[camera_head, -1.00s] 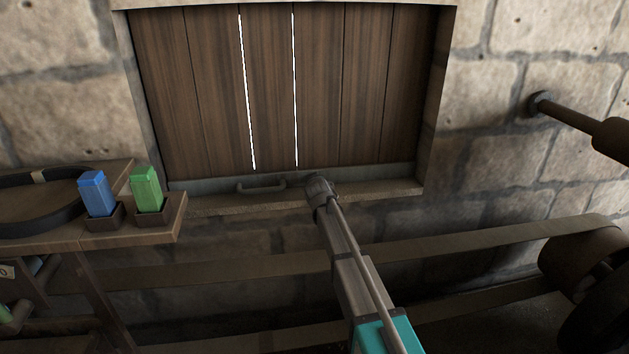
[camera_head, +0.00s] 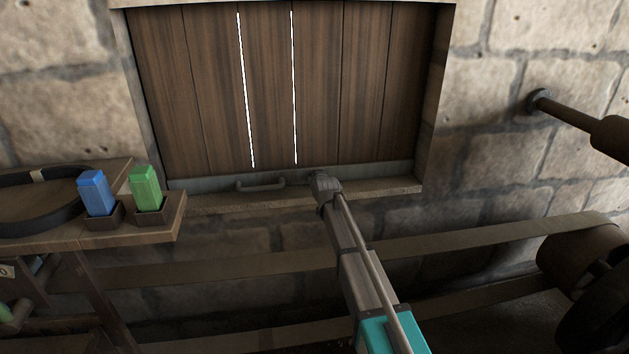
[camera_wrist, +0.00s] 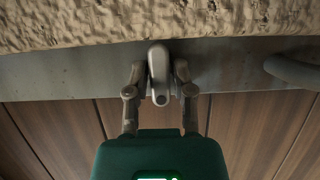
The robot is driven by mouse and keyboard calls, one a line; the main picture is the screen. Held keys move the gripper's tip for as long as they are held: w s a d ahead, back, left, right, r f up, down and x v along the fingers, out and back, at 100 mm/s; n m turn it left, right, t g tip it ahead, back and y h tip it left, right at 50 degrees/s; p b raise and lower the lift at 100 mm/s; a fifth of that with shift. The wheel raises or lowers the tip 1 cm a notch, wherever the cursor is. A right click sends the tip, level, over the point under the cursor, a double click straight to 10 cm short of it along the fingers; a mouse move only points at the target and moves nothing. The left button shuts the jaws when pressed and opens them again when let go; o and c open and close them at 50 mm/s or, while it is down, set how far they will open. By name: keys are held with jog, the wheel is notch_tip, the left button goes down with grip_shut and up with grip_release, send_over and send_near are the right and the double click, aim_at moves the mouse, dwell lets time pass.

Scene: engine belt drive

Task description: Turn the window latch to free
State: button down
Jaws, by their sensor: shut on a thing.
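The window latch (camera_wrist: 159,72), a small grey rounded lever, sits on the grey metal strip at the bottom of the wooden shutter. In the wrist view it is between the two fingers of my gripper (camera_wrist: 160,84), one on each side, and the gripper is shut on it. In the head view my gripper (camera_head: 321,178) is at the shutter's lower edge, right of the handle, and hides most of the latch. The shutter (camera_head: 270,90) fills the window opening and looks closed, with two bright slits between planks.
A grey bar handle (camera_head: 262,184) is left of my gripper on the same strip. A stone sill (camera_head: 250,203) runs just below. At left a wooden bench (camera_head: 150,236) holds blue and green blocks in holders. A wide belt (camera_head: 480,240) runs beneath my arm to a drum.

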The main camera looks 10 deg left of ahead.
jog(key=c, duration=0.9)
grip_release()
jog(key=shift+f, duration=0.1)
jog(key=shift+o, duration=0.2)
jog(key=shift+r, duration=0.2)
